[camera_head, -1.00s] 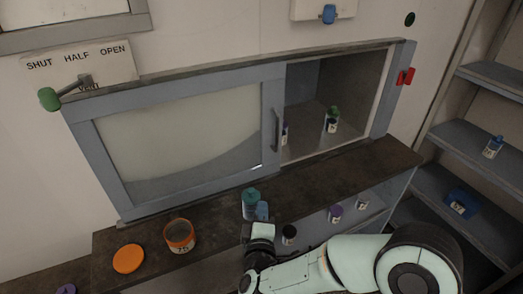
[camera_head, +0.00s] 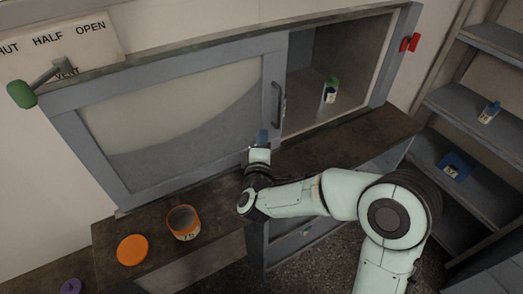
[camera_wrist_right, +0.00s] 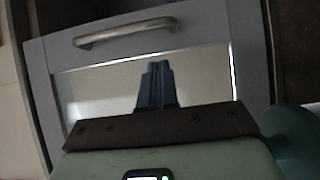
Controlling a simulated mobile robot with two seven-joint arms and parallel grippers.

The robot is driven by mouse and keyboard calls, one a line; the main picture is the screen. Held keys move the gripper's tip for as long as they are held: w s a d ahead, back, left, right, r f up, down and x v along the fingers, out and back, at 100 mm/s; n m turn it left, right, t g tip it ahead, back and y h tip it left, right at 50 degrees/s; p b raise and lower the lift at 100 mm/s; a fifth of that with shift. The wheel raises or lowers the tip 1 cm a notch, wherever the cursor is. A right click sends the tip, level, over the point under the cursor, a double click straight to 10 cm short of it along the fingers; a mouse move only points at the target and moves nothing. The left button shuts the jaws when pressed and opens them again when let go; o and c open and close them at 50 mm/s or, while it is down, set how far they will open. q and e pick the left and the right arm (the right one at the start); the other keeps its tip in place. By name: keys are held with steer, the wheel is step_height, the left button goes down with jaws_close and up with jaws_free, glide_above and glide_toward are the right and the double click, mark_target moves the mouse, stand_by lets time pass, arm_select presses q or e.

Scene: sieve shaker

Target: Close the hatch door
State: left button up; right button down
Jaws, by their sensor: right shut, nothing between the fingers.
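The hatch door (camera_head: 188,98) is a sliding panel with a grey-blue frame and a pale pane. It covers the left of the hatch, and the right part of the opening (camera_head: 336,70) is uncovered. Its upright handle (camera_head: 277,105) is on its right frame bar. The handle also shows in the right wrist view (camera_wrist_right: 125,33), beyond the fingertips. My right gripper (camera_head: 262,137) is shut and empty, in front of the door's lower right corner, just below the handle and apart from it. Its fingers show in the wrist view (camera_wrist_right: 156,85). My left gripper is out of view.
An open orange jar (camera_head: 184,223) and an orange lid (camera_head: 132,249) are on the dark ledge (camera_head: 330,145). A green-ended vent lever (camera_head: 22,94) juts out at upper left. A red piece (camera_head: 410,42) is right of the frame.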

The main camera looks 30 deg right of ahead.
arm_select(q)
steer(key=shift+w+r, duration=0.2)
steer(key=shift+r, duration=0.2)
arm_select(e)
steer(key=shift+w+d, duration=0.2)
steer(key=shift+d, duration=0.5)
steer(key=shift+w+d, duration=0.2)
steer(key=shift+d, duration=0.5)
steer(key=shift+w+d, duration=0.2)
steer(key=shift+d, duration=0.5)
